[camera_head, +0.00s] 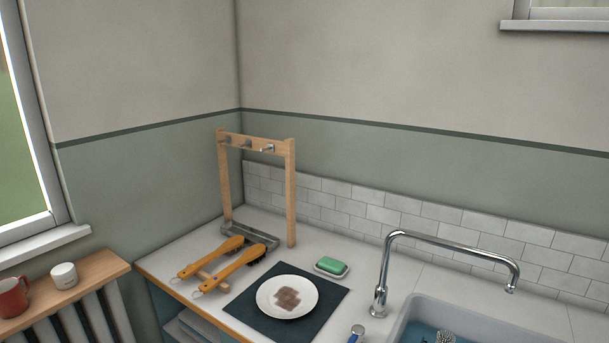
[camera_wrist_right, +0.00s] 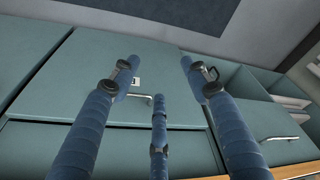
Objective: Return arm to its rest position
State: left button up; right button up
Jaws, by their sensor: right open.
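My right gripper (camera_wrist_right: 160,78) shows in the right wrist view with its blue fingers spread apart. It is open, with nothing between the fingers. Teal cabinet fronts (camera_wrist_right: 75,75) with bar handles lie beyond it, and part of a dark mat shows at the top. In the head view neither arm can be clearly made out. A small blue and grey piece (camera_head: 357,332) shows at the bottom edge; I cannot tell what it belongs to. My left gripper is in neither view.
Two wooden-handled brushes (camera_head: 232,266) lie on the counter before a wooden hook rack (camera_head: 291,192). A stained white plate (camera_head: 268,300) sits on the dark mat (camera_head: 245,312). Green soap (camera_head: 331,265), a tap (camera_head: 385,262) and a sink (camera_head: 405,312) are to the right.

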jog(key=s+d+f+g, duration=0.1)
jog(key=s+f, duration=0.5)
jog(key=f, duration=0.6)
jog(key=s+d+f+g, duration=0.1)
jog(key=s+f, duration=0.5)
jog(key=f, duration=0.6)
jog(key=s+d+f, duration=0.1)
jog(key=s+f, duration=0.3)
jog(key=s, duration=0.4)
jog(key=shift+s+d+f, duration=0.15)
jog(key=shift+s+f, duration=0.05)
jog(key=shift+f, duration=0.05)
